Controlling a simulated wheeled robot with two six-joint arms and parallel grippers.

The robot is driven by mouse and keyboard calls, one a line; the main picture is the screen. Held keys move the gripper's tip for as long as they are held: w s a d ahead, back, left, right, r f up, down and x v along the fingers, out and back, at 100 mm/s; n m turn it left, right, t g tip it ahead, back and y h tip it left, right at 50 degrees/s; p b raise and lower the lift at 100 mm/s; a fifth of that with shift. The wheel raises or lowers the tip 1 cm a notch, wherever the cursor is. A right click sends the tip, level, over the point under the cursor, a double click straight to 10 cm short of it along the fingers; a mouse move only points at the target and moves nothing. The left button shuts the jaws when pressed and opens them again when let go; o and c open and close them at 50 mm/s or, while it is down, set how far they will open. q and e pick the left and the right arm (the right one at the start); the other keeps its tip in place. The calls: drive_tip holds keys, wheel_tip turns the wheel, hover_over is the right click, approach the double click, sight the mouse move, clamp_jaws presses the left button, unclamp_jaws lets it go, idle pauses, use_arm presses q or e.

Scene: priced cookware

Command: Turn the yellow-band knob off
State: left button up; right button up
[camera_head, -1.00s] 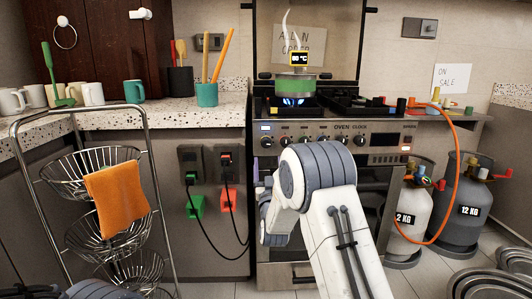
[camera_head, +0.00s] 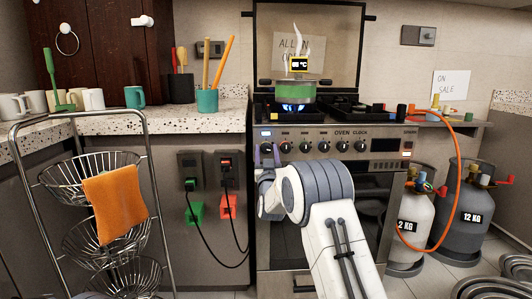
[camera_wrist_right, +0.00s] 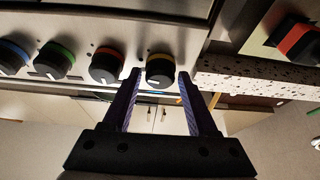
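The yellow-band knob (camera_wrist_right: 160,68) is black with a yellow ring and a white pointer mark. It is at the right end of the knob row in the wrist view, which looks upside down. In the head view it is the leftmost knob (camera_head: 266,147) on the stove front. My right gripper (camera_wrist_right: 159,76) is open, its two purple fingers on either side of this knob. Gaps show between the knob and both fingertips. In the head view my right gripper (camera_head: 266,158) is at the left end of the panel, partly hidden by its wrist. My left gripper is out of view.
Red-band (camera_wrist_right: 107,65), green-band (camera_wrist_right: 53,62) and blue-band (camera_wrist_right: 12,56) knobs sit beside it. A wire basket rack (camera_head: 100,215) stands left. Gas cylinders (camera_head: 463,215) and an orange hose are right.

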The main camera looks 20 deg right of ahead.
clamp_jaws()
drive_tip(key=shift+n+y, duration=0.4)
drive_tip(key=shift+n, duration=0.1)
drive_tip(key=n+y, duration=0.1)
drive_tip(key=n, duration=0.2)
drive_tip(key=n+y, duration=0.2)
drive_tip(key=n, duration=0.1)
drive_tip(key=shift+d+n, duration=0.1)
drive_tip(key=shift+n, duration=0.2)
drive_tip(key=n+y, duration=0.1)
drive_tip(key=n, duration=0.2)
drive_tip(key=n+y, duration=0.2)
drive_tip(key=shift+r+n+g, duration=0.1)
drive_tip(key=shift+n+g, duration=0.3)
drive_tip(key=n+g, duration=0.1)
drive_tip(key=n, duration=0.2)
drive_tip(key=n+g+y+p, duration=0.1)
drive_tip(key=n, duration=0.2)
drive_tip(key=shift+r, duration=0.1)
drive_tip(key=n, duration=0.2)
drive_tip(key=n+g, duration=0.1)
drive_tip(key=n, duration=0.1)
drive_tip(key=shift+n+g, duration=0.3)
